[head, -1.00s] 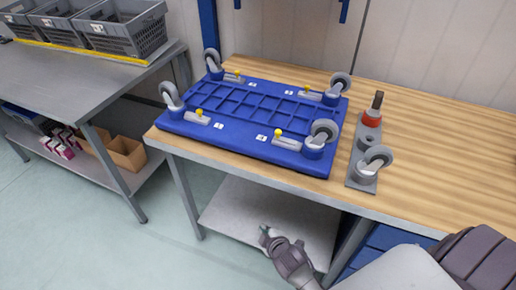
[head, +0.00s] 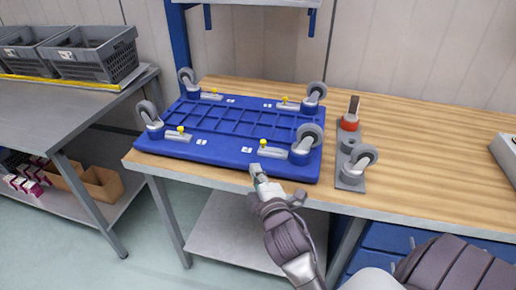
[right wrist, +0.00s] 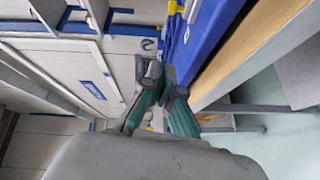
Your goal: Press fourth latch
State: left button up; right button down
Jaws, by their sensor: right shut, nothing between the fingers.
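A blue platform (head: 235,123) with a caster wheel at each corner lies wheels-up on the wooden table. Grey latches with yellow knobs sit on it: back left (head: 211,95), back right (head: 290,105), front left (head: 180,135) and front right (head: 272,150). My right gripper (head: 257,172) is shut and empty at the platform's front edge, just in front of the front right latch. In the right wrist view its fingertips (right wrist: 163,78) are close together beside the blue platform (right wrist: 212,35), with a yellow knob (right wrist: 175,7) beyond. My left gripper is not in view.
Grey crates (head: 95,52) sit on a metal table at left. The table's right part is mostly clear.

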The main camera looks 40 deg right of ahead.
jog(key=w+d, duration=0.2)
jog(key=w, duration=0.1)
jog(key=w+d+p, duration=0.1)
jog(key=w+d, duration=0.1)
jog(key=w, duration=0.1)
jog(key=w+d+f+p, duration=0.1)
jog(key=w+d, duration=0.1)
jog(key=w, duration=0.1)
jog(key=shift+w, duration=0.15)
jog(key=shift+d+f, duration=0.2)
jog(key=shift+d, duration=0.3)
